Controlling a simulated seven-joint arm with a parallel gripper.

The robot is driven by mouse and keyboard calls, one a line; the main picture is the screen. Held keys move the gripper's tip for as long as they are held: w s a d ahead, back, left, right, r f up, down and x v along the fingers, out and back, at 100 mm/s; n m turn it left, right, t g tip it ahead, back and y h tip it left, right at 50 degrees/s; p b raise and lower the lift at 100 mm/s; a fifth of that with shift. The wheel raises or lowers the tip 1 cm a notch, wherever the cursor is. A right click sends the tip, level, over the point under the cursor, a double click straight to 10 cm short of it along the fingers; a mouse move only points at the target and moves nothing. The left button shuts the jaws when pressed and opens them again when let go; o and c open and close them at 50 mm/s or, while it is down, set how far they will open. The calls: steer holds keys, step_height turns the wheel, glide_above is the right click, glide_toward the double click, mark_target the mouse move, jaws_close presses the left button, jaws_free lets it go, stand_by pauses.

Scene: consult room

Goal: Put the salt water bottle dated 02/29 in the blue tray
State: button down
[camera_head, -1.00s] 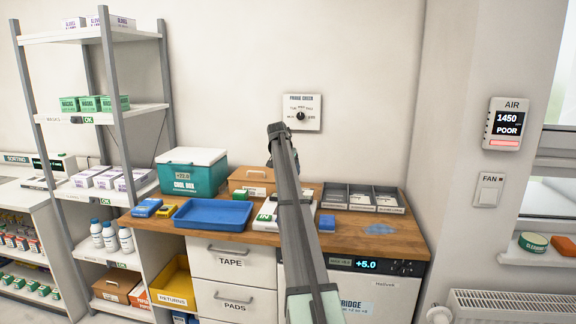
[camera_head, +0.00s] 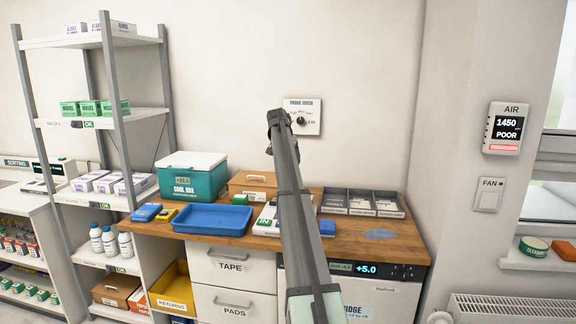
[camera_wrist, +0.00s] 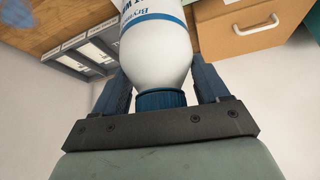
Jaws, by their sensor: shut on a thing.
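My gripper (camera_wrist: 160,98) is shut on a white bottle (camera_wrist: 160,50) with a blue cap and blue label print. The wrist view shows the cap end between the two fingers. Only part of the label shows; no date is readable. In the head view my raised arm hides the held bottle. The blue tray (camera_head: 176,225) lies on the wooden counter, left of my arm, and looks empty. Three more white bottles (camera_head: 109,243) with blue caps stand on the low shelf at the left; their labels are too small to read.
A teal cool box (camera_head: 190,186) and a brown drawer box (camera_head: 252,186) stand behind the tray. Blue and yellow packs (camera_head: 146,212) lie left of it. Grey bins (camera_head: 362,203) stand at the back right. A blue puddle-like patch (camera_head: 380,233) lies on the counter's right part.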

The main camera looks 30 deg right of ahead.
steer(key=shift+r, duration=1.15)
